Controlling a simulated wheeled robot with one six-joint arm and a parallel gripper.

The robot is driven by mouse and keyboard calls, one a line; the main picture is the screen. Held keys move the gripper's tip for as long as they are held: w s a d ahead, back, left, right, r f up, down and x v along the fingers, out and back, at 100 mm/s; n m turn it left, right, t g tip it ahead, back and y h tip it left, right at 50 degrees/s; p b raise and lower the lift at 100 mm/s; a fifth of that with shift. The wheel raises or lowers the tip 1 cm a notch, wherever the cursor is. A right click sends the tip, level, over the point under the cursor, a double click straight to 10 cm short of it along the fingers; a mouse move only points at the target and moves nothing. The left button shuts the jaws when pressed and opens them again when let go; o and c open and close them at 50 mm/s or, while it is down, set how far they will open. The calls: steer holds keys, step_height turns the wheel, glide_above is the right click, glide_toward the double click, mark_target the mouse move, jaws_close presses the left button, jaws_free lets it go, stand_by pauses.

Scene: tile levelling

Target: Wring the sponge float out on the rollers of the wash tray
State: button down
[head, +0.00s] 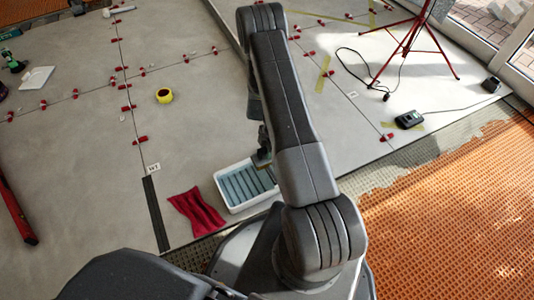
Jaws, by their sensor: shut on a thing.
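The wash tray (226,204) is a white tub with grey-blue rollers (241,186) across it, standing on the grey tiles just left of my arm. My gripper (264,147) points down over the tray's far right corner, partly hidden by my arm. It is shut on the sponge float (262,162), of which only a small yellowish-brown part shows. The float is at the right end of the rollers. I cannot tell whether it touches them. The tray's right side is hidden behind my arm.
A red cloth (197,210) lies left of the tray. A red tripod (408,45), cable and black device (409,120) stand right. Orange matting (450,210) covers the lower right floor.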

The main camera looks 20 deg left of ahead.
steer(key=shift+s+f+b, duration=0.1)
steer(key=shift+f+b, duration=0.9)
steer(key=shift+f, duration=2.05)
steer(key=shift+f+b, duration=0.6)
steer(key=shift+b, duration=0.05)
